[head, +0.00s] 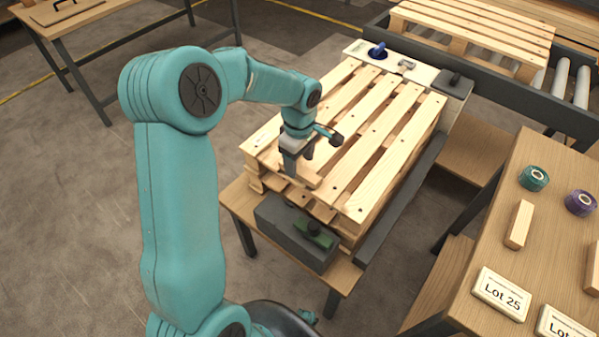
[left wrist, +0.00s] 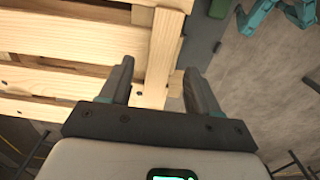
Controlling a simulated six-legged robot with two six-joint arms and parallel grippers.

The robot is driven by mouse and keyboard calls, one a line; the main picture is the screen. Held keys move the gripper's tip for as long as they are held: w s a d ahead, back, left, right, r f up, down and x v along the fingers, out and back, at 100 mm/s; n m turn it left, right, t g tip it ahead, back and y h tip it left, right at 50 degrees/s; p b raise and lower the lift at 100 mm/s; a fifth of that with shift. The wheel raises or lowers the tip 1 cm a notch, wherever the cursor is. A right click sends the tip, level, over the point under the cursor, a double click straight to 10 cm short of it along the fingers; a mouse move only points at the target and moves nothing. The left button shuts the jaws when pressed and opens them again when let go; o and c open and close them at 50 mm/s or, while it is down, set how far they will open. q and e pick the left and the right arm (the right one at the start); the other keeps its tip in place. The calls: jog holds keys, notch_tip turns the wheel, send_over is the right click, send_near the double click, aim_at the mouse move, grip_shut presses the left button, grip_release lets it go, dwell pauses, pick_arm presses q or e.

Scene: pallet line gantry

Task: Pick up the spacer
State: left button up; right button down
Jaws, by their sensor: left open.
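A pale wooden block, which looks like the spacer (head: 307,178), lies at the near left corner of the pallet (head: 372,150). In the left wrist view the spacer (left wrist: 161,62) lies lengthwise between the two fingers, with gaps visible on both sides. My left gripper (head: 299,166) is open and points down at the block in the head view. It also shows in the left wrist view (left wrist: 158,72), one finger on each side of the block. The fingers and wrist hide part of the block in the head view. I cannot make out my right gripper.
A dark clamp block with a green piece (head: 312,233) stands at the pallet's near end. The right table holds a green tape roll (head: 534,178), a purple tape roll (head: 580,202), a wooden block (head: 519,225) and a Lot 25 sign (head: 502,293). Rollers (head: 562,78) run behind.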

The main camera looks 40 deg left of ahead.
aim_at(300, 172)
pick_arm(q)
notch_tip(300, 172, down, 2)
jog(key=shift+f, duration=0.2)
jog(key=c, duration=1.1)
jog(key=shift+r, duration=0.1)
jog(key=shift+c, duration=0.2)
